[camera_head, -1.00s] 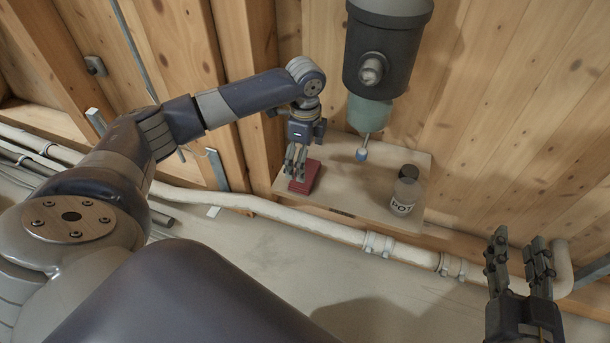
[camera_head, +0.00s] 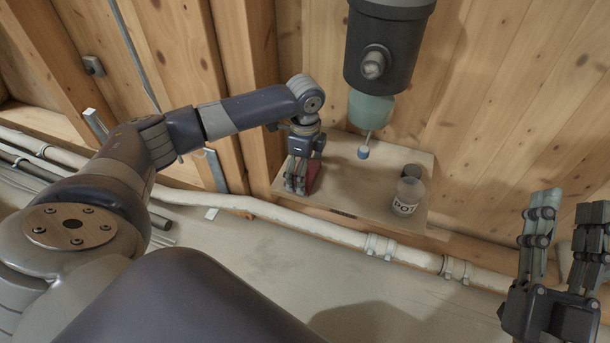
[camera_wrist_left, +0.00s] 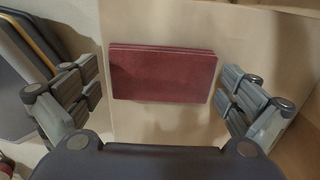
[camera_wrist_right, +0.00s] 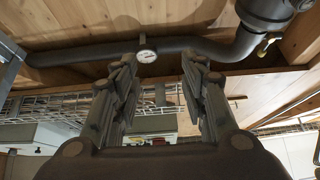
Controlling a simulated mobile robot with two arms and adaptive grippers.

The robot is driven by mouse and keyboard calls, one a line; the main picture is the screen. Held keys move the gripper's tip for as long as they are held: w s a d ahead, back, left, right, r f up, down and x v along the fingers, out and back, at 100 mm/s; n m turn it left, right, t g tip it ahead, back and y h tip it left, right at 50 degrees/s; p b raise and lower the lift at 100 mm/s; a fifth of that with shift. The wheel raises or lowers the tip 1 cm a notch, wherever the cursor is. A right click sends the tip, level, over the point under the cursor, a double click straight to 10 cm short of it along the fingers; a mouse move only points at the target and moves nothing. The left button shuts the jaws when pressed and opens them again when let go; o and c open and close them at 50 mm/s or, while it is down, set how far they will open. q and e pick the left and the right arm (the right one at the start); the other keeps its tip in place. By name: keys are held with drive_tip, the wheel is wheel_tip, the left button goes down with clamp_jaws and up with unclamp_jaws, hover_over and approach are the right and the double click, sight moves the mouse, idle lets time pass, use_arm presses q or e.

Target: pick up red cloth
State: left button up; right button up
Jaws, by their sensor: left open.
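The red cloth (camera_head: 313,176) is folded flat and lies near the left end of the wooden shelf board. In the left wrist view the cloth (camera_wrist_left: 163,74) lies between the two spread fingers, with a gap on each side. My left gripper (camera_head: 294,188) is open above the cloth and hides part of it in the head view; it also shows in the left wrist view (camera_wrist_left: 162,88). My right gripper (camera_head: 562,215) is open and empty at the right edge of the head view. In the right wrist view its fingers (camera_wrist_right: 160,75) are apart.
The shelf board (camera_head: 345,195) also carries a jar (camera_head: 408,196) with a printed label at the right. A grey and green machine (camera_head: 371,105) with a blue-tipped rod hangs above the board. A pale pipe (camera_head: 300,222) runs in front, below the board.

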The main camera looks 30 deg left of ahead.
use_arm(q)
drive_tip(key=c, duration=0.8)
drive_tip(key=shift+o, duration=0.2)
drive_tip(key=shift+r, duration=0.1)
use_arm(e)
drive_tip(key=shift+w+f, duration=0.1)
